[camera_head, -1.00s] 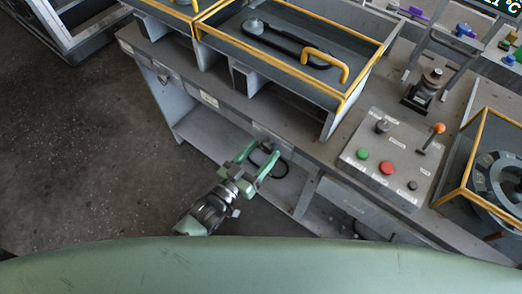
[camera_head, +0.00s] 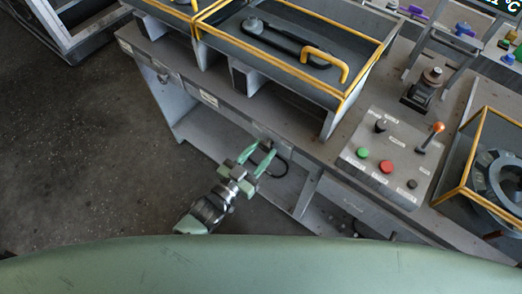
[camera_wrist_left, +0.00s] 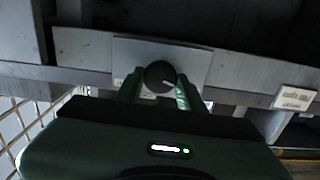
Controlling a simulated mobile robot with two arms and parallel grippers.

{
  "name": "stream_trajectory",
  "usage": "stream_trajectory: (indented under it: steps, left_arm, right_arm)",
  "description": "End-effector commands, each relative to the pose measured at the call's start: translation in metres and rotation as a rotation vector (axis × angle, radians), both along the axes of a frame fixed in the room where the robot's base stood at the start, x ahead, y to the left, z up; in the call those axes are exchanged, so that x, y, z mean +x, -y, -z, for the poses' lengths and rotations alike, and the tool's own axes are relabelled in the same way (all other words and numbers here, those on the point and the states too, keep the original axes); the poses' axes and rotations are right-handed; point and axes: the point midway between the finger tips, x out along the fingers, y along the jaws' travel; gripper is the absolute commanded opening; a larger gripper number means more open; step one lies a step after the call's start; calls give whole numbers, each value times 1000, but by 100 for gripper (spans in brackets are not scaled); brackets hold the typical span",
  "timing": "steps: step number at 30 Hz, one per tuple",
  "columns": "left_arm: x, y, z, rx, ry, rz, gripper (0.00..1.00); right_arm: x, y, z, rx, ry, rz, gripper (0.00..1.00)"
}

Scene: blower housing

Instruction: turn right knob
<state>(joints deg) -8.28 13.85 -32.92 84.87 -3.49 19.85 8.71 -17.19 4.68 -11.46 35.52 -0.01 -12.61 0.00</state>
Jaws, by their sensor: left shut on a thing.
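A round black knob (camera_wrist_left: 159,75) with a white pointer line sits on a grey plate on the bench's front face. In the left wrist view the pointer aims right and slightly down. My left gripper (camera_head: 257,160) reaches the front of the bench from below left, its green fingers on either side of the knob. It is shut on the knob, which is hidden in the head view. My right gripper is not in view.
A control panel (camera_head: 353,157) with green and red buttons and an orange-tipped lever stands on the bench to the right. A yellow-rimmed tray (camera_head: 345,101) is above the gripper. A white label (camera_wrist_left: 293,97) is right of the knob. Open floor lies left.

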Motion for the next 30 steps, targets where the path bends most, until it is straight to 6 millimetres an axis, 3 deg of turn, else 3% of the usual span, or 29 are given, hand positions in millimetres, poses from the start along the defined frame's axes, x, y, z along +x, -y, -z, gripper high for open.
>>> stream_trajectory:
  steps: [2, 3, 5, 6, 17, 30]
  left_arm:
    - [0, 0, 0, -1, 0, 0, 0]
    - [0, 0, 0, -2, 0, 0, 41]
    - [0, 0, 0, -2, 0, 0, 58]
    - [0, 0, 0, -2, 0, 0, 60]
    - [-4, -4, 1, -2, -3, 0, 60]
    - [-58, -42, 2, -3, -3, 0, 60]
  right_arm:
    - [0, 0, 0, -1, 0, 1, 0]
    - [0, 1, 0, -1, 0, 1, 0]
    - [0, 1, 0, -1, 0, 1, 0]
    - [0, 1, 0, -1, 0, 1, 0]
    - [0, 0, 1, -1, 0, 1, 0]
    - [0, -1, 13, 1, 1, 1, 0]
